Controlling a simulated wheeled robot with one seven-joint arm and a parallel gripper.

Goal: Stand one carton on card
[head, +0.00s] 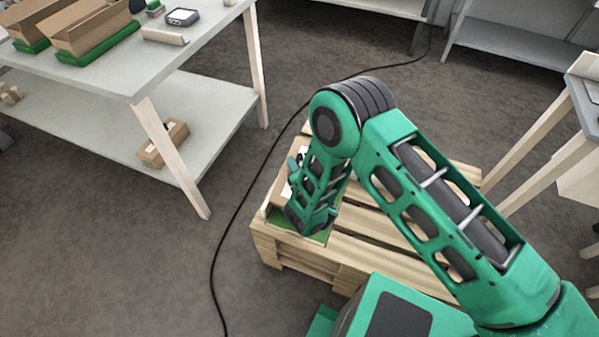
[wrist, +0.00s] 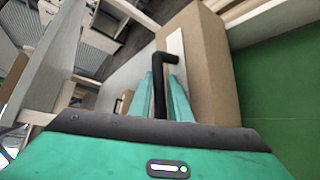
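A brown carton (wrist: 212,70) with a pale strip on one face fills the middle right of the wrist view. It is beside a broad green surface (wrist: 285,120), which looks like the card. In the head view, a green card (head: 318,237) shows on the near left corner of the pallet, and part of the carton (head: 280,196) shows behind my gripper (head: 305,222). My gripper points down there and hides much of both. In the wrist view, the fingers (wrist: 165,92) overlap the carton's left side.
The wooden pallet (head: 375,235) has bare slats right of the card. A grey table (head: 150,70) at left holds cartons (head: 85,28) on green bases; another carton (head: 164,142) lies on its lower shelf. A black cable (head: 235,215) crosses the floor. Another table (head: 545,130) stands right.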

